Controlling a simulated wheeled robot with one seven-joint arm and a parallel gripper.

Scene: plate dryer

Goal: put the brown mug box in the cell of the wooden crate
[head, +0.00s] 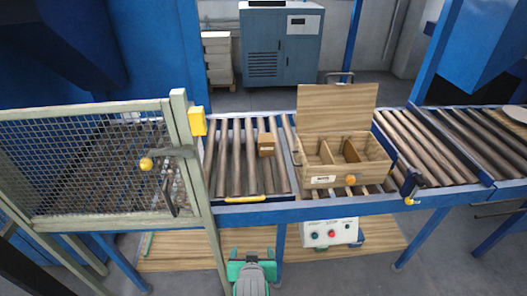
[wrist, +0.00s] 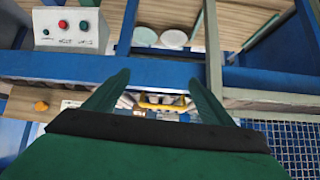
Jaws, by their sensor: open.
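The brown mug box (head: 267,145) stands on the rollers left of the wooden crate, with a small pale label on its front. The wooden crate (head: 318,182) has its lid raised at the back, and dividers split it into cells that look empty. An orange knob is on its front. My gripper (head: 251,256) is green, open and empty, low in front of the conveyor and well short of the box. In the wrist view its two fingers (wrist: 160,88) stand apart with nothing between them.
A mesh gate (head: 90,165) with a post stands left of the rollers. A yellow handle (head: 245,199) lies along the conveyor's front edge. A control box (head: 329,232) with buttons sits below the crate. Bare rollers (head: 235,150) lie left of the box.

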